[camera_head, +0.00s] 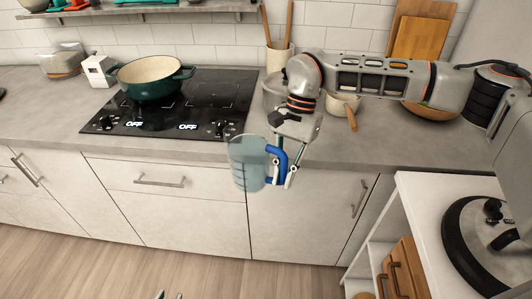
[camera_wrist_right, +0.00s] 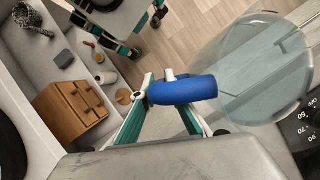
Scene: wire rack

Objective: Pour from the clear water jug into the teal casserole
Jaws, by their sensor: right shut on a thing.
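The clear jug (camera_head: 246,165) has a blue handle (camera_head: 280,157) and some pale water in it. It hangs roughly upright in front of the counter, below the cooktop's right corner. My right gripper (camera_head: 282,180) is shut on the handle; in the right wrist view the fingers sit around the blue handle (camera_wrist_right: 185,91) with the jug (camera_wrist_right: 255,75) to the right. The teal casserole (camera_head: 150,86), cream inside and lidless, stands on the cooktop's back left, up and left of the jug.
The black cooktop (camera_head: 200,103) reads OFF at both front zones. A white box (camera_head: 97,71) stands left of the casserole. A utensil crock (camera_head: 280,57), a small pot (camera_head: 343,106) and a wooden bowl (camera_head: 428,112) are behind my right arm. A white cart (camera_head: 418,200) stands at the right.

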